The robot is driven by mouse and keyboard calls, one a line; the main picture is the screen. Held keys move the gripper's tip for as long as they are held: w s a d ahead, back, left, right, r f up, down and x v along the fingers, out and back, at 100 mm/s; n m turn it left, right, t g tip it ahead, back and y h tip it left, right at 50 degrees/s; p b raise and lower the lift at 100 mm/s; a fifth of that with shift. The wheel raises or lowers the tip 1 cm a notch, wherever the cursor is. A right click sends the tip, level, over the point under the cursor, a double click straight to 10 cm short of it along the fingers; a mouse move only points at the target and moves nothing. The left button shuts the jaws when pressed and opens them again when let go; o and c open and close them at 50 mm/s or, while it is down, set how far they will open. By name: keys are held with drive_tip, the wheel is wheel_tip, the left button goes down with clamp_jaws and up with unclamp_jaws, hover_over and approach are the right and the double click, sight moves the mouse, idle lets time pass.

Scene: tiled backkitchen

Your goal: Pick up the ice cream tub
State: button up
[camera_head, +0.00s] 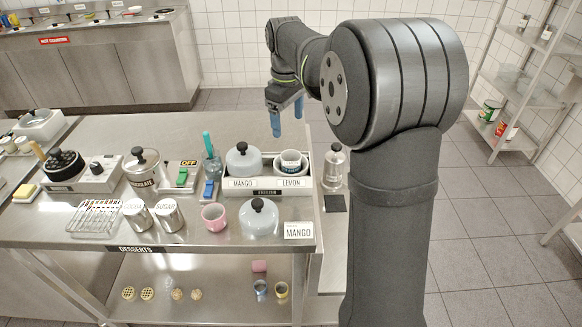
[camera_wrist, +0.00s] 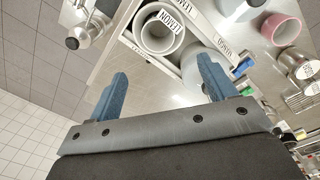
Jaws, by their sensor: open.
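A white round tub (camera_head: 291,158) stands in the right-hand compartment of the metal holder (camera_head: 268,187), behind the LEMON label. It looks like the ice cream tub. The same white tub (camera_wrist: 158,28) shows at the top of the wrist view, uncovered and hollow, with a LEMON label on its side. My gripper (camera_head: 287,115) is above and behind the holder, pointing down. Its two blue fingers are wide apart with nothing between them. The wrist view also shows my open gripper (camera_wrist: 161,75), with the tub beyond the fingertips and not touched.
A grey domed lid (camera_head: 243,163) sits in the MANGO compartment. Another dome (camera_head: 259,218) stands in front beside a MANGO card (camera_head: 298,231). A pink cup (camera_head: 214,217) and shakers (camera_head: 169,215) are front left.

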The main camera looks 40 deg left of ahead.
approach(291, 154)
wheel_tip(291, 154, down, 2)
drive_tip(key=s+d, duration=0.2)
drive_tip(key=shift+w+a+f, duration=0.1)
drive_tip(key=shift+f, duration=1.3)
drive_tip(key=shift+w+a+f, duration=0.1)
drive_tip(key=shift+f, duration=1.35)
drive_tip(key=c, duration=1.3)
